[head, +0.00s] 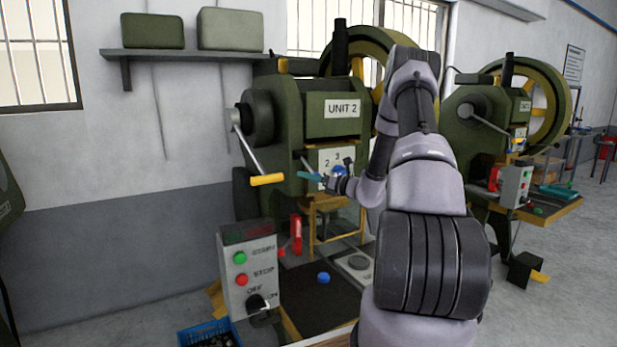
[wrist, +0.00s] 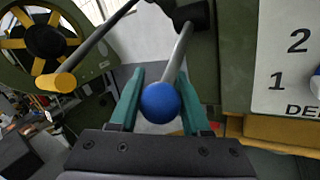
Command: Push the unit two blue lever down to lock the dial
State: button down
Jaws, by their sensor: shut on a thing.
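The unit two blue lever is a metal rod with a round blue knob (wrist: 160,102). In the wrist view it slants down from a dark pivot on the green machine, and the knob lies between my gripper's teal fingers. My gripper (wrist: 160,78) is shut on the lever, near its knob end. In the head view my gripper (head: 310,175) is at the front of the UNIT 2 press (head: 342,108), left of the numbered dial plate (head: 326,157). The dial plate (wrist: 287,50) shows at the right of the wrist view, with the dial partly cut off. My gripper hides the lever's knob in the head view.
A yellow-handled lever (head: 266,180) sticks out left of my gripper; it also shows in the wrist view (wrist: 65,82). A control box (head: 250,268) with green and red buttons stands below. A red handle (head: 296,235) and a blue knob (head: 323,278) are near the press bed.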

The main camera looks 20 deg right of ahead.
jog(key=w+f+n+t+y, duration=0.3)
jog(key=w+f+n+y, duration=0.1)
jog(key=w+f+y, duration=0.1)
jog(key=shift+w+a+n, duration=0.4)
jog(key=shift+w, duration=0.25)
jog(key=shift+r, duration=0.1)
dwell(0.4)
jog(key=shift+c, duration=1.9)
grip_release()
